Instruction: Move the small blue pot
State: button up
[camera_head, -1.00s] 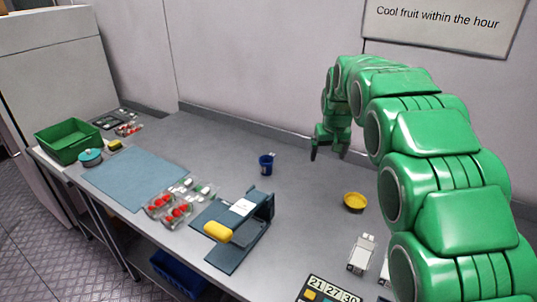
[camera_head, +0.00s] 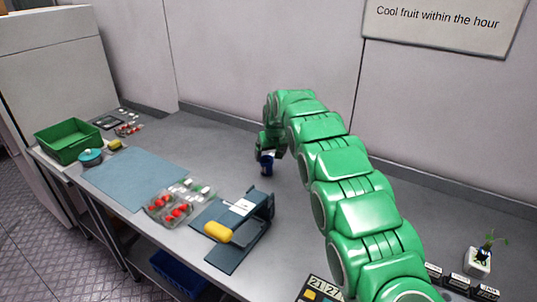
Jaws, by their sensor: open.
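Left are clear berry punnets (camera_head: 172,207), a blue mat (camera_head: 130,178) and a green crate (camera_head: 68,139). A potted plant (camera_head: 477,260) stands far right.

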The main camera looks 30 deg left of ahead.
aim_at(266, 165)
jog(key=shift+s+a+f, duration=0.1)
jog(key=shift+a+f, duration=0.1)
jog(key=shift+a, duration=0.15)
jog(key=shift+f, duration=0.1)
jog(key=shift+x, duration=3.8)
